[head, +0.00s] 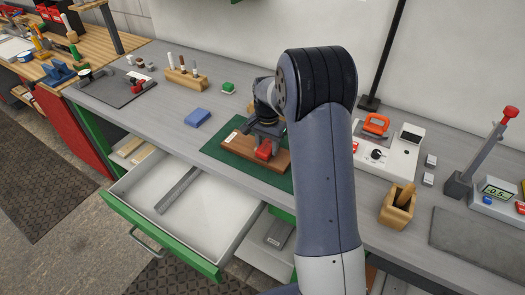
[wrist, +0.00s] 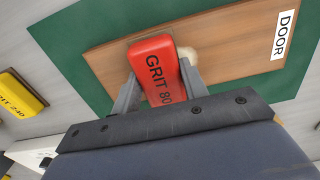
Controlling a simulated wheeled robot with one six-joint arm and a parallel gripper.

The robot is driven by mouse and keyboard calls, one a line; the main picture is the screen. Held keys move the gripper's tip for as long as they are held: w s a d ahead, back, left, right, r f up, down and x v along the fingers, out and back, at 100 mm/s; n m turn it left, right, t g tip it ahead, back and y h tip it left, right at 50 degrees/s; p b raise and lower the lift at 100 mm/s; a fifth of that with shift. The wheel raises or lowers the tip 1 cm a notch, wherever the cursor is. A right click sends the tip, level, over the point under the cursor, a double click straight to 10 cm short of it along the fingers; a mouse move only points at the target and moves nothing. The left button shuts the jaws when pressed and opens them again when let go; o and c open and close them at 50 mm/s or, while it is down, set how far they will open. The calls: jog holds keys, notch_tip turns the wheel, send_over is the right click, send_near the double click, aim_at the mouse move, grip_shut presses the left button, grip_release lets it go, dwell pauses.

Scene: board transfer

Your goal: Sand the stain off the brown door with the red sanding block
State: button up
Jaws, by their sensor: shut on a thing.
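The brown door (head: 238,163) is a flat wooden board lying on a green mat (head: 217,150) on the workbench. In the wrist view its white label reads DOOR (wrist: 284,35). My gripper (head: 266,140) is shut on the red sanding block (head: 263,151), marked GRIT 80 (wrist: 155,62) in the wrist view. The block is over the door's surface; I cannot tell whether it touches. A pale stain (wrist: 190,55) shows on the door right beside the block, partly hidden by the block and a finger. In the head view I cannot make out the stain.
A yellow block (wrist: 22,92) lies left of the mat in the wrist view. A blue block (head: 197,117) lies left of the mat in the head view. An open drawer (head: 185,205) juts out in front.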

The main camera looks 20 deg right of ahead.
jog(key=shift+s+d, duration=0.3)
jog(key=shift+d, duration=0.05)
jog(key=shift+w+a+p, duration=0.5)
jog(key=shift+w+a, duration=1.25)
jog(key=shift+a, duration=0.05)
jog(key=shift+r, duration=0.1)
notch_tip(320, 180, up, 7)
jog(key=p, duration=0.4)
jog(key=shift+p, duration=0.35)
